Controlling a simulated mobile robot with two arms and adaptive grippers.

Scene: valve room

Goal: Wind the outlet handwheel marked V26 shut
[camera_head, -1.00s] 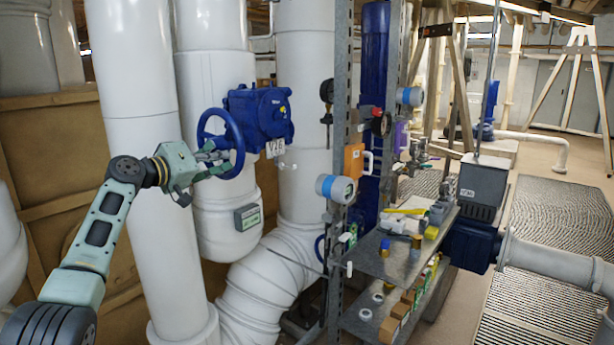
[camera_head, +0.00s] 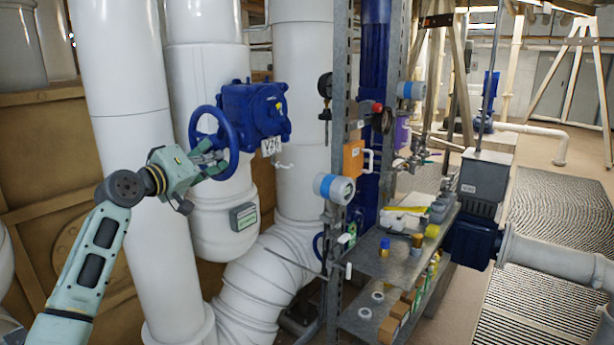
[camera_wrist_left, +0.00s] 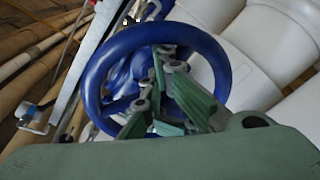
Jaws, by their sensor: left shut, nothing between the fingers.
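The blue handwheel (camera_head: 232,144) stands on a blue valve gearbox (camera_head: 256,112) in front of the white pipes, in the upper left of the head view. A white tag (camera_head: 271,146) hangs under the gearbox and seems to read V26. My left gripper (camera_head: 222,158) is at the wheel's left face, its fingers over the wheel's opening. In the left wrist view the blue wheel (camera_wrist_left: 221,68) rings the green fingers (camera_wrist_left: 172,95), which lie across its middle and lower part. The fingers are shut with nothing between them. Whether they touch a spoke is unclear. My right gripper is out of view.
Thick white pipes (camera_head: 120,60) stand behind and beside my left arm. A steel rack (camera_head: 400,262) with gauges, small parts and an orange box (camera_head: 353,160) stands to the right. Open floor with grating (camera_head: 555,215) lies at the far right.

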